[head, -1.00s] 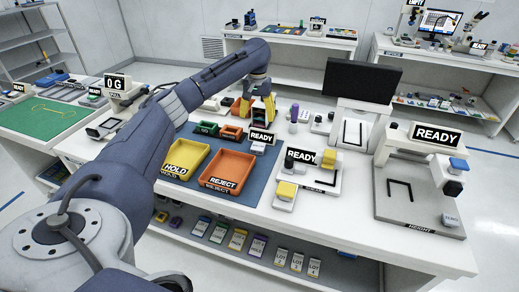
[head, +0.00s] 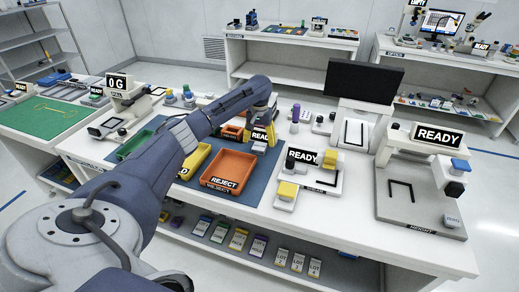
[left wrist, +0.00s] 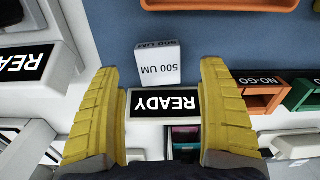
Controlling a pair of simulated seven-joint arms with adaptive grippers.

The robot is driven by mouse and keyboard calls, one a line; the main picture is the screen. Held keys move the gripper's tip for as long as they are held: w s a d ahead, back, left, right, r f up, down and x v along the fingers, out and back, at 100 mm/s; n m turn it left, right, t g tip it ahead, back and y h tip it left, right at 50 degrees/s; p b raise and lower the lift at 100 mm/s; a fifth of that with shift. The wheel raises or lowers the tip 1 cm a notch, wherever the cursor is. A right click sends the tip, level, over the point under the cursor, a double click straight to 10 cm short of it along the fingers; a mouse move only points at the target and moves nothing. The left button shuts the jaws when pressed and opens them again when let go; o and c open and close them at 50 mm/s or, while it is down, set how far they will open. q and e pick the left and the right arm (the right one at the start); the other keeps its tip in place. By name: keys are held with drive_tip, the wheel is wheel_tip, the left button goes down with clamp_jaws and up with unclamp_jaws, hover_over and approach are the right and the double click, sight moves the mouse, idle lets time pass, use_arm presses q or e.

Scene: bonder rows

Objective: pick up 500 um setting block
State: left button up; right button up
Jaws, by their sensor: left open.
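The 500 um setting block (left wrist: 158,66) is a small white block with "500 UM" on it, upside down in the left wrist view. It stands on the blue mat by a black READY sign (left wrist: 165,103). My left gripper (left wrist: 160,70) is open, with its yellow fingers on either side of the block in the picture and clear gaps to both. No contact shows, and the height above the block is hard to tell. In the head view my left gripper (head: 262,128) is over the mat near the READY sign, and partly hides that spot. My right gripper is not in view.
The orange REJECT tray (head: 222,168) lies just in front on the mat. The NO-GO bin (left wrist: 262,92) and the green bin (left wrist: 303,95) are beside the gripper. The SHEAR station (head: 310,178) and HEIGHT station (head: 420,190) stand to the right.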

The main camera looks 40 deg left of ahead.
sight(259, 146)
use_arm(q)
drive_tip(key=shift+f, duration=1.7)
drive_tip(key=shift+c, duration=0.5)
drive_tip(key=c, duration=1.4)
drive_tip(key=shift+r, duration=0.2)
